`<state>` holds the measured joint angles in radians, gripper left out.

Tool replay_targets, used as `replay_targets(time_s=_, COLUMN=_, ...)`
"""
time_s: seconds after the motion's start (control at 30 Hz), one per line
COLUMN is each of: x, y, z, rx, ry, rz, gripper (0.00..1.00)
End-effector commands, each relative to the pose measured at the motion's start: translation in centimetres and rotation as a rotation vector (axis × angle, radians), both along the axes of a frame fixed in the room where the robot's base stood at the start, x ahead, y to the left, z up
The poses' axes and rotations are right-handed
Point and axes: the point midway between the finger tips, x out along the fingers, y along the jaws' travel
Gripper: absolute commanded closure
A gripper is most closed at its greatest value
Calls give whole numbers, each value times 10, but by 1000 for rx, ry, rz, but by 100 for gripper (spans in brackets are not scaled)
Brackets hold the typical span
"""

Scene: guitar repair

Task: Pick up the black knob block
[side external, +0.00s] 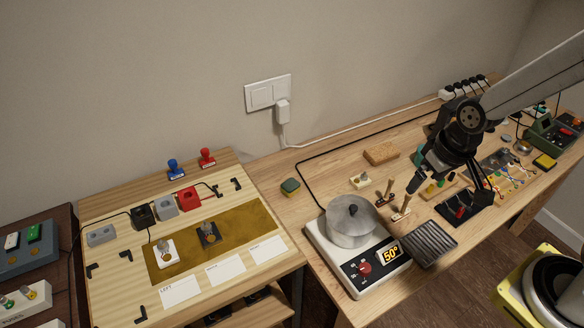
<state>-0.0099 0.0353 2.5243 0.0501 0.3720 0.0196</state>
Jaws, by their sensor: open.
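The black knob block (208,234) appears to be the small dark block with a pale knob on the brown-gold mat (245,222), on the left wooden board. A white knob block (165,252) sits to its left on the same mat. My gripper (448,188) is far to the right, over the main workbench. Its dark fingers are spread apart and I see nothing held between them. A black tray (448,214) with small red items lies below it, partly hidden by the fingers.
A metal pot (351,222) stands on a hot plate (364,268) reading 50°, between my gripper and the left board. Upright wooden-handled tools (402,208) stand near the pot. Stamps (207,158) and small boxes (187,197) line the board's back. White labels (226,273) lie in front.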

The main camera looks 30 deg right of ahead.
Motion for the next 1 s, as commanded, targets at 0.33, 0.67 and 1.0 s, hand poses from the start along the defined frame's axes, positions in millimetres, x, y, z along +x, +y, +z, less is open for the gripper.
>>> replay_targets(time_s=0.33, x=45, y=46, z=-17, rx=192, ry=149, rz=-286, gripper=0)
replay_targets(time_s=0.67, x=95, y=117, z=-41, rx=432, ry=356, rz=-604, gripper=0)
replay_targets(time_s=1.0, x=143, y=201, z=-68, rx=684, ry=608, rz=-893, gripper=0)
